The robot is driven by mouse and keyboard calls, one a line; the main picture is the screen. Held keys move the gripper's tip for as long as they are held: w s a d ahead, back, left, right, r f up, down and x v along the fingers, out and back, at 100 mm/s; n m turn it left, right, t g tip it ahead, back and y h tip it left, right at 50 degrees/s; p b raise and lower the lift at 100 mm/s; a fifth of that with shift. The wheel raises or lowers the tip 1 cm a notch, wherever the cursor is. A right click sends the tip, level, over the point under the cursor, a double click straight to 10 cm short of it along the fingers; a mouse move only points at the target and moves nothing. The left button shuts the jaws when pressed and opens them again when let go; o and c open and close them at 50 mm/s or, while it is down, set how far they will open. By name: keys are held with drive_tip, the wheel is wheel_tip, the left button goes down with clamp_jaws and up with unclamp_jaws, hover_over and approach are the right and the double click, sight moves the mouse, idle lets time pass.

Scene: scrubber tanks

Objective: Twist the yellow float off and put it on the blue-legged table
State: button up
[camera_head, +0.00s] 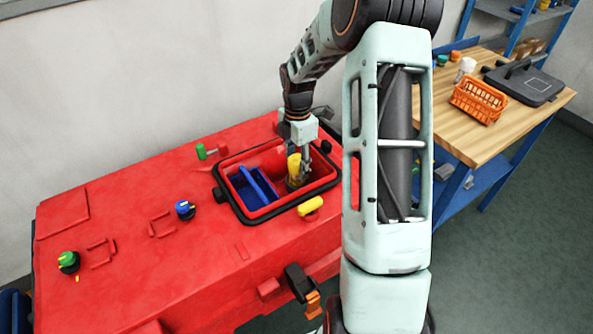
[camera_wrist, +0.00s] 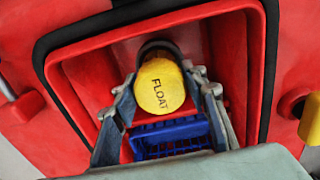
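The yellow float (camera_wrist: 160,88), with FLOAT written on its round top, stands inside the open tank well of the red scrubber. It also shows in the head view (camera_head: 293,165), partly hidden by my gripper. My gripper (camera_head: 303,165) reaches down into the well. In the wrist view my gripper's fingertips (camera_wrist: 158,75) lie on either side of the float, close to its sides. I cannot tell whether they press on it. The blue-legged table (camera_head: 478,140) has a wooden top and stands at the right, behind my arm.
A blue basket (camera_head: 245,190) sits in the well to the left of the float. The table holds an orange basket (camera_head: 478,101), a dark case (camera_head: 524,83) and small items. Its front right top is clear.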

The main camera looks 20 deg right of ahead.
drive_tip(key=c, duration=0.9)
drive_tip(key=shift+r+n+p, duration=0.1)
drive_tip(key=shift+n+p, duration=0.4)
clamp_jaws()
drive_tip(key=shift+n+p, duration=0.7)
drive_tip(key=shift+n, duration=0.3)
drive_tip(key=o, duration=2.4)
unclamp_jaws()
drive_tip(key=shift+c, duration=0.2)
